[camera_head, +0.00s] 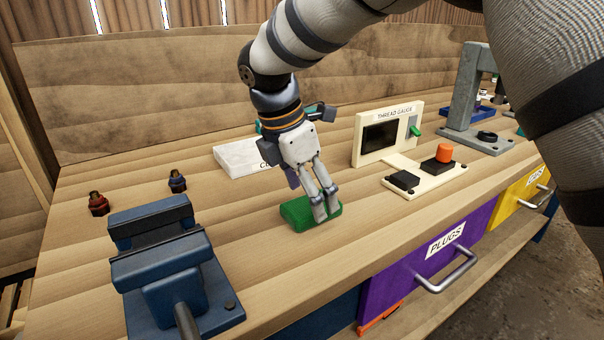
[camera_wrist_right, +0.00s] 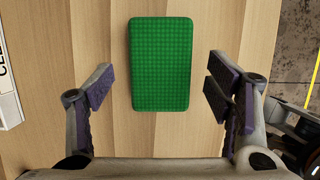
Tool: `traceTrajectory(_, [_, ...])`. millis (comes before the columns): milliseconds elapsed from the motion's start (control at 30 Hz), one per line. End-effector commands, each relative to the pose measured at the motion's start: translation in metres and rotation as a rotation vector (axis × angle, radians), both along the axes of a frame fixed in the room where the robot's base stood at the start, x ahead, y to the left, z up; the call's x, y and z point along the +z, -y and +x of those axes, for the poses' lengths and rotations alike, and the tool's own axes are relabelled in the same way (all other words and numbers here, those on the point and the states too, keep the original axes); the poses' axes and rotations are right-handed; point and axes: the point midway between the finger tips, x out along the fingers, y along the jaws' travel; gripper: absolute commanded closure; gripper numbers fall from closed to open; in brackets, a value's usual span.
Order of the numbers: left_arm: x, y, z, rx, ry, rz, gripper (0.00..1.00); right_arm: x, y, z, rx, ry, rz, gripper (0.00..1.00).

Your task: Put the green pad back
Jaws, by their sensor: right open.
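The green pad (camera_head: 297,213) is a textured green rectangular block lying flat on the wooden bench, near its front edge. My right gripper (camera_head: 311,197) is above it, pointing down, with its fingers spread. In the right wrist view the green pad (camera_wrist_right: 160,62) lies between the open fingers of my right gripper (camera_wrist_right: 159,90), with clear gaps on both sides and no visible contact. Part of the pad is hidden by the fingers in the head view. A white block (camera_head: 238,157) with partly hidden lettering lies behind the gripper. My left gripper is not in view.
A blue vise (camera_head: 165,265) stands at the front left, with two small fittings (camera_head: 98,204) (camera_head: 177,181) behind it. A cream thread gauge (camera_head: 388,135) and a grey press (camera_head: 478,100) stand to the right. Purple (camera_head: 430,265) and yellow (camera_head: 520,200) drawers are below the bench's front edge.

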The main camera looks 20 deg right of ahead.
Motion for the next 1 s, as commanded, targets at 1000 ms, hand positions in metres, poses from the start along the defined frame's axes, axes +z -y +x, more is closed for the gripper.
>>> traceTrajectory(1000, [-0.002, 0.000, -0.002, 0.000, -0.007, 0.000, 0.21, 0.097, -0.030, -0.004, 0.000, 0.000, 0.001, 0.27])
